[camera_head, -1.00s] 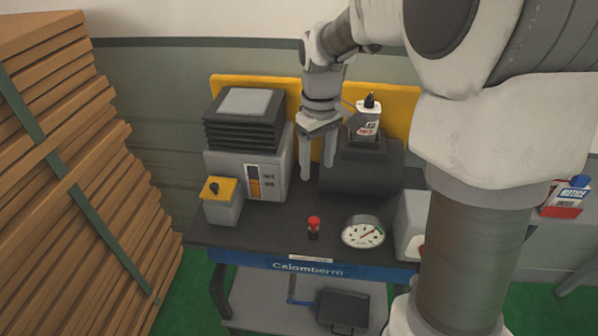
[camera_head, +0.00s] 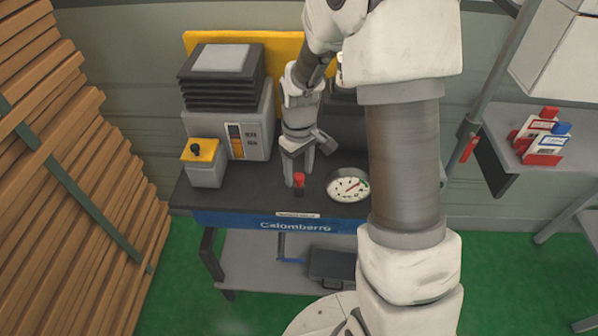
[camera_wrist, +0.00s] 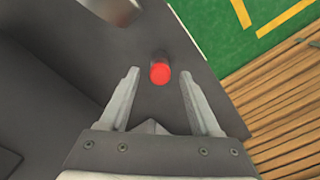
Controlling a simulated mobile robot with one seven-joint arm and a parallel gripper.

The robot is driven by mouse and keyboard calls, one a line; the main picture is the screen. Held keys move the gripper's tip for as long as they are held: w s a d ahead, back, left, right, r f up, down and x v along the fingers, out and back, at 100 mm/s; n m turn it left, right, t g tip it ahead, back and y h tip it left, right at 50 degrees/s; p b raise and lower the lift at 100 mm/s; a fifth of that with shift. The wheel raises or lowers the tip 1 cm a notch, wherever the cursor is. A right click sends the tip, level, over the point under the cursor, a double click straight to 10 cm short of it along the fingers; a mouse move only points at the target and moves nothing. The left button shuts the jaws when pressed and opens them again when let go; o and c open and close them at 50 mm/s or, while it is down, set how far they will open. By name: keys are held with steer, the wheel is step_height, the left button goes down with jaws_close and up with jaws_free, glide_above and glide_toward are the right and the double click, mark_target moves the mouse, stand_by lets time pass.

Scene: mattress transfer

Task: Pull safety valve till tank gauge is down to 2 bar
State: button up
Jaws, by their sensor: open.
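The safety valve, a small post with a red cap (camera_head: 299,178), stands on the dark bench top (camera_head: 240,195). The red cap also shows in the wrist view (camera_wrist: 160,73), between and just beyond my open fingertips. My gripper (camera_head: 298,172) points down close behind and above the valve; its fingers (camera_wrist: 160,80) are apart and hold nothing. The tank gauge (camera_head: 348,186) is a round white dial right of the valve, with a red needle; its figures are too small to read. The dark tank (camera_head: 343,122) behind is partly hidden by my arm.
A grey machine with a black ribbed top (camera_head: 222,80) and a yellow-topped box (camera_head: 204,160) stand left on the bench. Stacked wooden planks (camera_head: 50,170) fill the left side. Green floor lies in front.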

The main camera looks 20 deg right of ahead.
steer(key=shift+f, duration=0.3)
jaws_close()
stand_by(1.3)
